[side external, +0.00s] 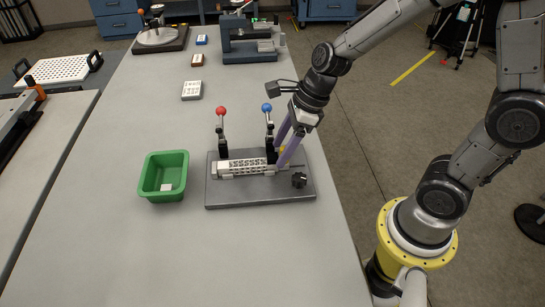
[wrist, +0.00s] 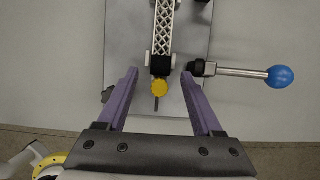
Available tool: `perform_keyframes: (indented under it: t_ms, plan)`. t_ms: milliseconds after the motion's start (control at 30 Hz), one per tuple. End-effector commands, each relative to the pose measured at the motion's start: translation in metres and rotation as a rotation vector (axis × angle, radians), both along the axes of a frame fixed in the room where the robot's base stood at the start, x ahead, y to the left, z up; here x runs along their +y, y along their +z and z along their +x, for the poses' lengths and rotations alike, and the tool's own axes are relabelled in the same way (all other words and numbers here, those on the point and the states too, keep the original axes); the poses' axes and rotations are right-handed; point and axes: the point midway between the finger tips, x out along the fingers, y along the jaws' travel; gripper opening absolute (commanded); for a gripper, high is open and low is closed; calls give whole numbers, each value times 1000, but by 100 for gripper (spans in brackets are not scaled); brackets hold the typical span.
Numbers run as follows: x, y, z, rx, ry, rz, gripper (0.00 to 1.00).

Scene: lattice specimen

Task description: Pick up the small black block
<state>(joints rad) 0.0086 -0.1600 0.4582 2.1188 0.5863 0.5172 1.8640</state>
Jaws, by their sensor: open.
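My gripper (side external: 279,154) is open above the right end of the lattice specimen on the grey fixture plate (side external: 235,199). In the wrist view its purple fingers (wrist: 160,74) are spread either side of a small black block (wrist: 161,66) at the end of the white lattice specimen (wrist: 163,30). I see no finger contact with the block. In the side view the fingers largely hide this spot. A separate small dark piece (side external: 299,180) stands on the plate's front right; its exact shape is unclear.
Clamps with a red knob (side external: 221,111) and a blue knob (side external: 267,107) stand along the specimen's back side. The blue-knobbed lever (wrist: 280,76) extends right in the wrist view. A green bin (side external: 148,180) holding a pale piece stands left of the plate. The front table is clear.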

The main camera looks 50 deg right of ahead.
Motion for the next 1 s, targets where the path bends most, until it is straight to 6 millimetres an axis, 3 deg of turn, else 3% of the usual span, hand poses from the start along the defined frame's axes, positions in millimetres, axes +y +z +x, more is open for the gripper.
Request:
perform_keyframes:
  t_ms: [333, 700, 1000]
  plan:
    - [2, -8, 3, -1, 1, -1, 68]
    - [2, -8, 2, -1, 1, -1, 1]
    - [2, -8, 2, -1, 1, -1, 0]
